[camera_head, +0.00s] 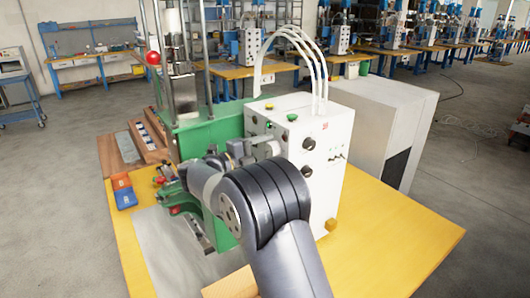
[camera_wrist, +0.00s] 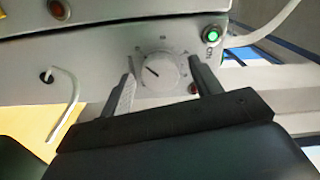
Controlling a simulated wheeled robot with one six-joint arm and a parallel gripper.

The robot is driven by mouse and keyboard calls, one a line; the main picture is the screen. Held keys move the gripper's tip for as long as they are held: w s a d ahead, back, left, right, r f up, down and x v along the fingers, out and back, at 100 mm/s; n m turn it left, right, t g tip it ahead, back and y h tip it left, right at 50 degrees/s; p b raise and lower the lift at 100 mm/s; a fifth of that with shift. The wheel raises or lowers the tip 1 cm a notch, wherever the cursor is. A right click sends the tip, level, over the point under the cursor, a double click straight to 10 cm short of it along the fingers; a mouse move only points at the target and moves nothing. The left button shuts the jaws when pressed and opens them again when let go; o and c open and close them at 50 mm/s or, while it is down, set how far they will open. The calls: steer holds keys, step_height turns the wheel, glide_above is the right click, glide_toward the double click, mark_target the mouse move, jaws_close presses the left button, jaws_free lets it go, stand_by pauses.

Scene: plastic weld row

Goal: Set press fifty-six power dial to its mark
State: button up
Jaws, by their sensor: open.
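In the wrist view a round white power dial (camera_wrist: 166,74) sits on the grey panel of the press control box. Its short dark pointer line points to the upper left. A faint printed scale runs around it, too small to read. My gripper (camera_wrist: 161,66) is open, with one finger on each side of the dial; I cannot tell whether either finger touches it. A small red spot (camera_wrist: 193,88) shows at the lower right, by the right finger; I cannot tell whether it is the mark.
A green-lit button (camera_wrist: 212,34) is close above the right finger. A white cable (camera_wrist: 75,98) loops from the panel at left. In the head view the white control box (camera_head: 318,150) stands on a yellow table (camera_head: 375,240) beside the green press (camera_head: 205,135). Blue and orange bins (camera_head: 124,197) lie left.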

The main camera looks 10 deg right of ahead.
steer(key=shift+a, duration=0.15)
steer(key=b+v, duration=0.2)
steer(key=v, duration=0.8)
steer(key=shift+s+a+b, duration=0.15)
steer(key=shift+a+b, duration=0.15)
steer(key=shift+b, duration=0.1)
steer(key=p+x, duration=0.2)
steer(key=x, duration=0.9)
steer(key=shift+p, duration=0.4)
steer(key=shift+s, duration=0.1)
